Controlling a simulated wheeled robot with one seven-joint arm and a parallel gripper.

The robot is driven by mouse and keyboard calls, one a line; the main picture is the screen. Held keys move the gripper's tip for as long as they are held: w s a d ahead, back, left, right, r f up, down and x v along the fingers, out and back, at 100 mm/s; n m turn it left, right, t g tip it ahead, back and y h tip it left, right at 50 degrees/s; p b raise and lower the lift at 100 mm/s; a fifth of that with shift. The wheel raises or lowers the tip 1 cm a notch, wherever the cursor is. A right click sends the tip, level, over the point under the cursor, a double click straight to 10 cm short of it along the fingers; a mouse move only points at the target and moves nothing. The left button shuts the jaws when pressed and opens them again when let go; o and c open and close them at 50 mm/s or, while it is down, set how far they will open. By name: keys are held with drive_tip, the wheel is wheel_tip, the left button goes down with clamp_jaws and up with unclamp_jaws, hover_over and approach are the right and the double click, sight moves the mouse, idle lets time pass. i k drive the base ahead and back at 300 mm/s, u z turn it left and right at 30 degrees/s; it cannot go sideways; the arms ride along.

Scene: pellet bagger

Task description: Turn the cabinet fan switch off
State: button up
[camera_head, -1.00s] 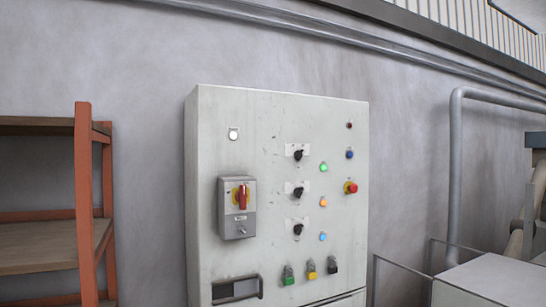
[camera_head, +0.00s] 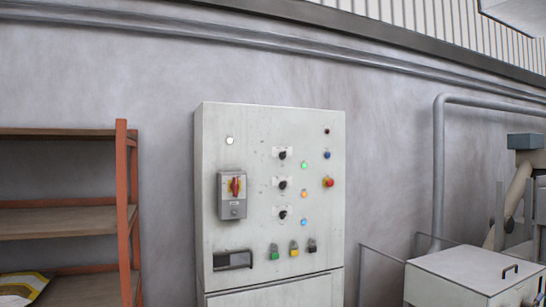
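The grey-white control cabinet (camera_head: 255,130) stands upright against the wall in the middle of the head view. Its door carries a column of three black rotary switches: the top one (camera_head: 282,155), the middle one (camera_head: 282,185) and the bottom one (camera_head: 283,214). Their labels are too small to read, so I cannot tell which is the fan switch or how it is set. My gripper is not in view.
Beside the switches are green (camera_head: 304,166), orange (camera_head: 304,194) and blue (camera_head: 303,222) lamps and a red mushroom button (camera_head: 328,183). An orange-framed shelf (camera_head: 124,215) stands left. A pale box with a handle (camera_head: 470,272) and a grey pipe (camera_head: 438,170) are right.

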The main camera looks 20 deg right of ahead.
sight(282, 155)
drive_tip(key=z, duration=1.05)
drive_tip(key=i, duration=1.15)
drive_tip(key=u, duration=0.6)
drive_tip(key=i, duration=1)
drive_tip(key=u, duration=0.9)
